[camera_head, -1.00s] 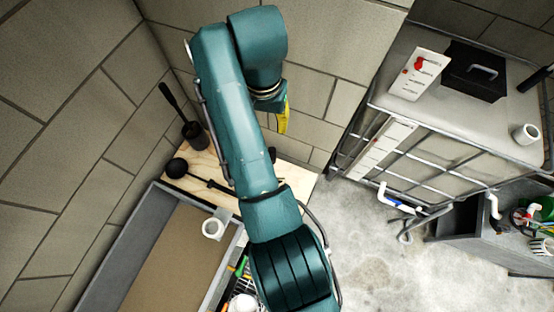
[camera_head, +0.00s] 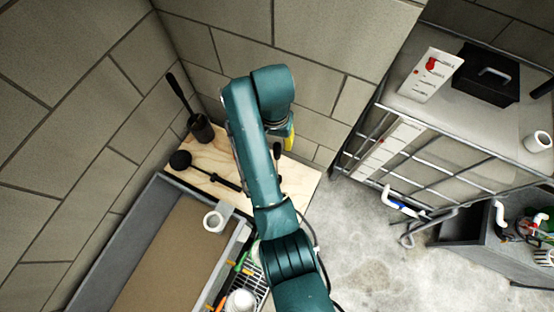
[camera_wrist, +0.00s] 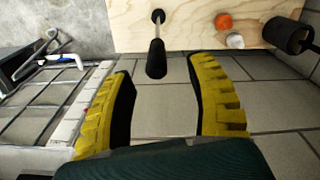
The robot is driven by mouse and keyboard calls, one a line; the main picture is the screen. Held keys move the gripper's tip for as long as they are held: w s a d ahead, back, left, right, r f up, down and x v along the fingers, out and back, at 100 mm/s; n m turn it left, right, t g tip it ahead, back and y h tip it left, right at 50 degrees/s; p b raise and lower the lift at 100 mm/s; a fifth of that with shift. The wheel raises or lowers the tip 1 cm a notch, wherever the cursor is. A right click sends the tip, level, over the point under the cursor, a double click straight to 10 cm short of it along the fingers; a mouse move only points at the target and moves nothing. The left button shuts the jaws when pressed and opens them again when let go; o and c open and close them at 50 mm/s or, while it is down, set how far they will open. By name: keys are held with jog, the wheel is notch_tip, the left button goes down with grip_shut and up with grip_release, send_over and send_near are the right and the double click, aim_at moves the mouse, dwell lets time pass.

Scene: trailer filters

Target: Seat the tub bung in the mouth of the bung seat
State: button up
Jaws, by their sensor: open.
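In the head view, a yellow finger of the gripper (camera_head: 289,136) shows beyond my arm, near the back wall. In the wrist view, an orange round piece (camera_wrist: 223,21) and a small white piece (camera_wrist: 235,41) lie on a plywood board; I cannot tell whether either is the tub bung. A white ring-shaped fitting with an open mouth (camera_head: 213,222) stands by the grey tub's corner; it may be the bung seat.
The plywood board (camera_head: 300,178) carries a black long-handled tool (camera_head: 181,160) and a brush holder (camera_head: 201,128). The grey tub (camera_head: 120,235) is at lower left. A wire rack (camera_head: 258,282) with tools lies beside it. A caged tank (camera_head: 425,115) stands right, beyond open floor.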

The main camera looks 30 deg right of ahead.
aim_at(277, 144)
jog(key=f, duration=0.1)
jog(key=f+p, duration=0.1)
jog(key=f, duration=0.2)
jog(key=shift+d+f+p, duration=0.2)
jog(key=shift+d+p, duration=0.1)
jog(key=shift+d, duration=0.1)
grip_shut()
jog(key=shift+r, duration=0.15)
